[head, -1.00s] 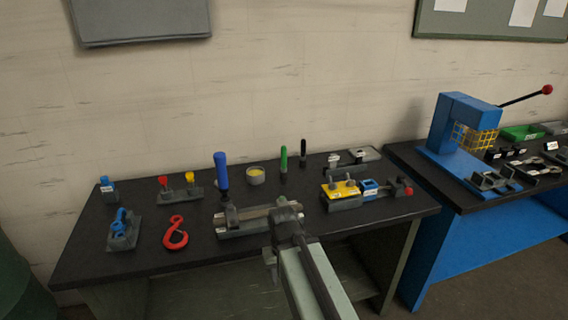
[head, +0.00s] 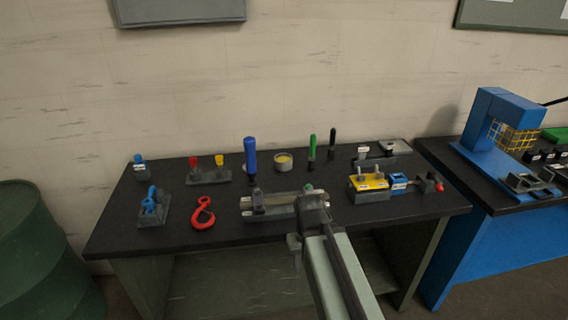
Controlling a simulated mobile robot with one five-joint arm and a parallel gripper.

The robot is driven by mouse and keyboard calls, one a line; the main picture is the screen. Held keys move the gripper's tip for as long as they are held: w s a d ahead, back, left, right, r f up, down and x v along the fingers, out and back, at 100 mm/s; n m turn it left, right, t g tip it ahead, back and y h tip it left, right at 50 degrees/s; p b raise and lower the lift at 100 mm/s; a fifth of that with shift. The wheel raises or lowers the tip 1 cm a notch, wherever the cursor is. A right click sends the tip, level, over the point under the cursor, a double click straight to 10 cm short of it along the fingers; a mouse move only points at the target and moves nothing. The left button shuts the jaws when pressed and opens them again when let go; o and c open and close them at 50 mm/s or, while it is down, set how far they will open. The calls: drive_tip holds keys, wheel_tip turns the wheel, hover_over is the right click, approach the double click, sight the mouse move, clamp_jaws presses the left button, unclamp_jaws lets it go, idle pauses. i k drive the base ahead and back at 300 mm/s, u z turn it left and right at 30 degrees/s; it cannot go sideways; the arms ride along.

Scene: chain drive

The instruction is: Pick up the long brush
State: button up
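A slim green-handled tool (head: 312,147) and a slim black-handled tool (head: 332,141) stand upright near the back of the dark bench. A thicker blue handle (head: 250,154) stands to their left. Which of these is the long brush I cannot tell for certain at this size; the slim green and black ones look most like brushes. My gripper (head: 309,190) is at the end of my arm, over the right end of the grey vise-like fixture, in front of these tools and apart from them. Its fingers are too small and hidden to judge.
On the bench (head: 290,232) are a pot with yellow contents (head: 283,162), a red hook (head: 203,213), a yellow-topped block (head: 368,184) and a grey fixture (head: 270,206). A blue press (head: 500,120) stands right, a green barrel (head: 40,250) left.

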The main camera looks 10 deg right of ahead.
sight(311, 164)
drive_tip(key=u, duration=2.55)
drive_tip(key=k, duration=0.95)
drive_tip(key=z, duration=1.4)
drive_tip(key=i, duration=1)
drive_tip(key=u, duration=0.05)
